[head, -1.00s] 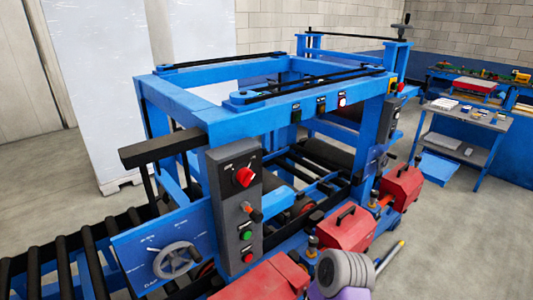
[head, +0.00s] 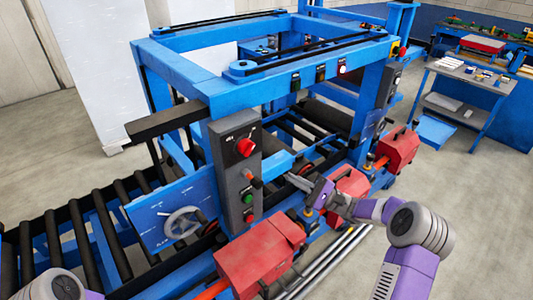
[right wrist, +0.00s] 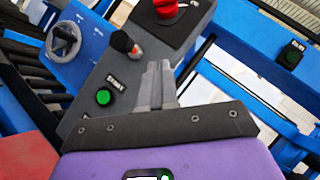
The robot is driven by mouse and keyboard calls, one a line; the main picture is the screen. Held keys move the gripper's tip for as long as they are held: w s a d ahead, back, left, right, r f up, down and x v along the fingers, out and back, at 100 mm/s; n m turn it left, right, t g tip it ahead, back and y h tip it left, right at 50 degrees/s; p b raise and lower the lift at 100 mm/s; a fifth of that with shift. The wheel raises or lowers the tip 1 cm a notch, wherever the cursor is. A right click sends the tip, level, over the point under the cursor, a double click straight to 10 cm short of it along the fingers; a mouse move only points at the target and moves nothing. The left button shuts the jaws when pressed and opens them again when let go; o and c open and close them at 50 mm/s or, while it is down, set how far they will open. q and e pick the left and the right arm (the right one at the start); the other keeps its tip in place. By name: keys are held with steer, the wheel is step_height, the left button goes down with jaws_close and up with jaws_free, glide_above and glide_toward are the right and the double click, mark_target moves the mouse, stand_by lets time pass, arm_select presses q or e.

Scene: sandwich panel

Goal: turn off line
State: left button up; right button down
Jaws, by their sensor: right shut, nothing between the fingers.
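A grey control box (head: 235,170) stands on the front of the blue machine. In the right wrist view, the shut fingers (right wrist: 158,68) point toward the box, below the red switch (right wrist: 167,10) and right of the green button (right wrist: 103,97). The lower red button does not show there. My left gripper is out of view.
A handwheel (head: 182,222) on a blue plate sits left of the box, beside a roller conveyor (head: 95,235). More small buttons (head: 320,73) sit on the upper beam. Open floor lies at right.

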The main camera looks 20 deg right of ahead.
steer(key=d+r, duration=0.1)
steer(key=d+r+t, duration=0.1)
steer(key=shift+s+r+y, duration=0.2)
steer(key=shift+r+y, duration=0.1)
steer(key=p, duration=0.4)
glide_toward(247, 148)
steer(key=shift+w+a+r, duration=1.1)
steer(key=shift+w+r, duration=0.65)
steer(key=shift+w, duration=0.2)
